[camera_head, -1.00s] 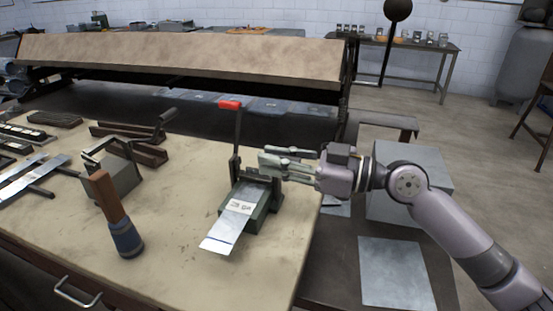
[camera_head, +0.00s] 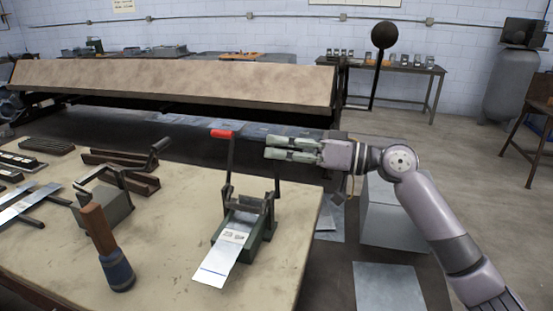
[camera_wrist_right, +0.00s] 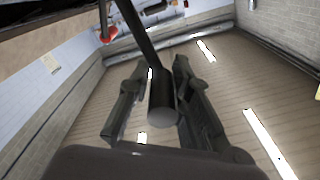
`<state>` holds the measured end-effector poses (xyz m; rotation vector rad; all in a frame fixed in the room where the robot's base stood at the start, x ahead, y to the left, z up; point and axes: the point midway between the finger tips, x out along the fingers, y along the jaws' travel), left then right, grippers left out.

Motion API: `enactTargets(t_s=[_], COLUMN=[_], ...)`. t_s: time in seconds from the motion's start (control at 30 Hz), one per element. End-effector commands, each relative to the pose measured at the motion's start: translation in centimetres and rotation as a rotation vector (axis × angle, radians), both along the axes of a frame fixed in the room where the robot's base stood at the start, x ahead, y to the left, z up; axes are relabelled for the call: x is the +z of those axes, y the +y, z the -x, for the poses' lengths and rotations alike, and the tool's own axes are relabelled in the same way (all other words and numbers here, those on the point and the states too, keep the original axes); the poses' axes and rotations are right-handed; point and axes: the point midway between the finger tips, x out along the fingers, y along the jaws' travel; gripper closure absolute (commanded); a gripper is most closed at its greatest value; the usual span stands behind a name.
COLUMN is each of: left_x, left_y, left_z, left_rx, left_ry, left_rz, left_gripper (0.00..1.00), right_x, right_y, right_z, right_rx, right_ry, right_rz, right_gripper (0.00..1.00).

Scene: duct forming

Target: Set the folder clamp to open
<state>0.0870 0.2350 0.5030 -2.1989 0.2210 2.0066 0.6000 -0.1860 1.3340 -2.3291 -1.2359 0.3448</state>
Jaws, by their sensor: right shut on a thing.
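The small green folder (camera_head: 262,240) stands on the bench with a metal strip (camera_head: 222,258) sticking out of its front. A lever with a red grip (camera_head: 222,134) stands upright at its left side. A dark bar (camera_head: 278,186) rises at its right side. My right gripper (camera_head: 268,148) is above the folder's right side, to the right of the red grip. In the right wrist view, its fingers are shut on a dark round bar (camera_wrist_right: 160,95), with the red grip (camera_wrist_right: 107,35) apart at upper left. Which lever works the clamp is unclear. My left gripper is not in view.
A wooden-handled tool (camera_head: 107,245) stands on the bench at left front, near a grey block (camera_head: 103,207). Dark channel pieces (camera_head: 120,170) lie behind. A long folding machine (camera_head: 175,85) fills the back. Bare bench top surrounds the folder's front and left.

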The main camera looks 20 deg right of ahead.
Motion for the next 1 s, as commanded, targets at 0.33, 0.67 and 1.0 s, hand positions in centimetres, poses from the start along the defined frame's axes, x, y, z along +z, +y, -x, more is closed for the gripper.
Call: enactTargets(t_s=[0.33, 0.67, 1.0], left_x=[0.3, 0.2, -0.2], left_y=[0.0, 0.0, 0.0], left_z=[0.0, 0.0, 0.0], left_rx=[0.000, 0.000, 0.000], left_ry=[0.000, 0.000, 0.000], left_rz=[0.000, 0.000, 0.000], left_gripper=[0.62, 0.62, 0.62], right_x=[-0.4, -2.1, -4.6], right_y=[-2.3, -4.5, -6.0], right_z=[-3.7, -6.8, -9.2], right_rx=[0.004, 0.006, 0.006], right_ry=[0.279, 0.540, 0.770], right_rz=[-0.187, -0.361, -0.512], right_gripper=[1.00, 1.00, 1.00])
